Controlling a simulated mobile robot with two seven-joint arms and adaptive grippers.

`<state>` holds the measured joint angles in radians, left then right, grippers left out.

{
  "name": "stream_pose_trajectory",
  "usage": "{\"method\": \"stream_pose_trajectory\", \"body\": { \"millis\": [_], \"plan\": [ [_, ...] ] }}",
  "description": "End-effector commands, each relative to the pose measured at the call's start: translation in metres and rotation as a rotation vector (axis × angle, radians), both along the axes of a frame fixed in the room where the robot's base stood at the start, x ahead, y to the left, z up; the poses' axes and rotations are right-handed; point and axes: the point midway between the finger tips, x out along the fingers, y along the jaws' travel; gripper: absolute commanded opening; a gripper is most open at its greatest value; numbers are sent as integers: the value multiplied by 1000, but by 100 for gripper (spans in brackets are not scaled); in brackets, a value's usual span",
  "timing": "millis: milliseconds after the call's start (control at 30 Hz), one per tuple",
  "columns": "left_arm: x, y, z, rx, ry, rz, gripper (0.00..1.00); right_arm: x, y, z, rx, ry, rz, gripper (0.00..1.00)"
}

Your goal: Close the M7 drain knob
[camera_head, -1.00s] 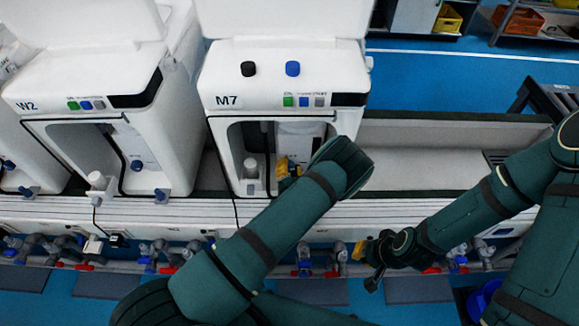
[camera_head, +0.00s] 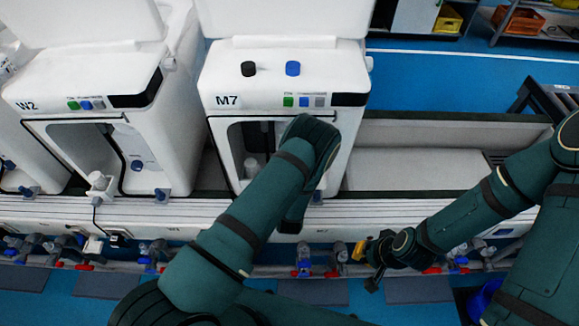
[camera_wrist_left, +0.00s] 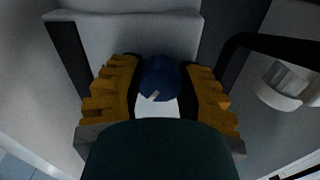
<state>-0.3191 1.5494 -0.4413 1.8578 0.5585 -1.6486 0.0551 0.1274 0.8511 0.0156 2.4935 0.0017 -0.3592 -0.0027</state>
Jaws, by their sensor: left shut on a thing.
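The M7 unit (camera_head: 287,83) is the white machine at the centre of the head view, with an open recess in its front. In the left wrist view the blue drain knob (camera_wrist_left: 160,77) has a small pale mark on its face and sits inside the recess. My left gripper (camera_wrist_left: 157,86) has its yellow ribbed fingers shut on the knob, one on either side. In the head view my left forearm hides both that gripper and the knob. My right gripper (camera_head: 368,266) hangs empty in front of the bench, its fingers apart.
A white cylindrical fitting (camera_wrist_left: 287,86) stands right of the fingers in the wrist view. The recess walls are close around the gripper. The W2 unit (camera_head: 95,92) stands to the left. Pipes and valves (camera_head: 303,260) run below the bench front (camera_head: 409,212).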

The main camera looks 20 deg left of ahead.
Motion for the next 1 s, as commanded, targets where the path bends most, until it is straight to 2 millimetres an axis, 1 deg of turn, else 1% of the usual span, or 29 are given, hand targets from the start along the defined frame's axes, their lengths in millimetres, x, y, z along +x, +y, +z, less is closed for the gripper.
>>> {"method": "stream_pose_trajectory", "body": {
  "millis": [200, 500, 700, 1000],
  "plan": [
    [1, 1, 1, -182, -55, 3, 0, 0, 0, 0, 0, 0, 0, 0],
    [0, 1, 1, -366, -107, 2, 0, 0, 0, 0, 0, 0, 0, 0],
    [0, 1, 1, -432, -127, 2, 0, 0, 0, 0, 0, 0, 0, 0],
    [1, 1, 1, -459, -136, 0, 0, 0, 0, 0, 0, 0, 0, 0]
  ]
}}
